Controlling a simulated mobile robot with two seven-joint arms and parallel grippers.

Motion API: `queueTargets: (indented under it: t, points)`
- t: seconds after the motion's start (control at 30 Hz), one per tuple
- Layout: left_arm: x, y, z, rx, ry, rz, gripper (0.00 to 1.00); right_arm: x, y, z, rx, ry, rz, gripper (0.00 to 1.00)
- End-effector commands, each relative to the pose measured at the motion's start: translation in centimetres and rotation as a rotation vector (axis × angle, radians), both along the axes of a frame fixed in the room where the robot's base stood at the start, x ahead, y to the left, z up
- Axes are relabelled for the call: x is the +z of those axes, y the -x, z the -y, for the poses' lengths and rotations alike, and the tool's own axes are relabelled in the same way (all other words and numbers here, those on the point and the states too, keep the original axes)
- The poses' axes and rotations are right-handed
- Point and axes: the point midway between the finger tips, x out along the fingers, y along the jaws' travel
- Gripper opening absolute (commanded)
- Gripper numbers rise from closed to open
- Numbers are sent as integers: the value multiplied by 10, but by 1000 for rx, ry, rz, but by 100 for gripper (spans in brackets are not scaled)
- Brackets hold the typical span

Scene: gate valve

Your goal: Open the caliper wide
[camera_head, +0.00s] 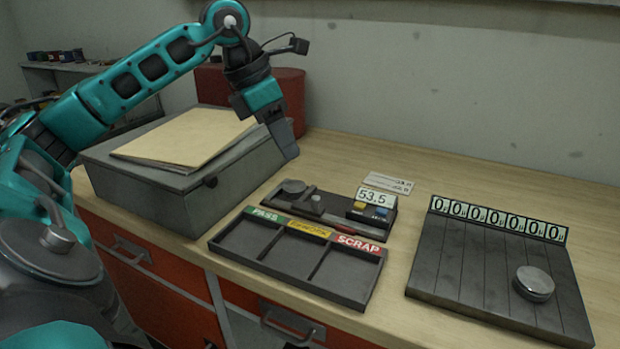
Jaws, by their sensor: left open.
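The caliper appears to be the dark bench gauge (335,212) on the table, right of the grey box. A round grey disc (293,187) lies at its left end, with a small knob (317,202) just right of the disc. Its display (376,197) reads 53.5, above a yellow and a blue button. I cannot tell whether the disc touches a jaw. My left gripper (285,143) points down behind and above the gauge's left end, near the grey box's right edge. It is open and holds nothing that I can see. My right gripper is out of view.
A grey box (150,195) with folders on top stands left. A tray (290,266) marked PASS, REWORK and SCRAP lies in front of the gauge. A slotted board (455,262) with a metal disc (534,283) is at right. A red container (290,95) stands behind my gripper.

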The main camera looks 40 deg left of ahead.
Motion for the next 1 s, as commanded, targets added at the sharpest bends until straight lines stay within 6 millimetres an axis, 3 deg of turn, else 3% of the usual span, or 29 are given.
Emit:
queueTargets:
  t: [0.27, 0.7, 1.0]
  points:
    - [-12, -4, 2, -1, 1, -3, 44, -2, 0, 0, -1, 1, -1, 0]
    - [-91, -33, 18, -2, 4, -2, 44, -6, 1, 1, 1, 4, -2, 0]
    - [-118, -43, 23, -1, 2, 0, 44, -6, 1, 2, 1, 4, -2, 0]
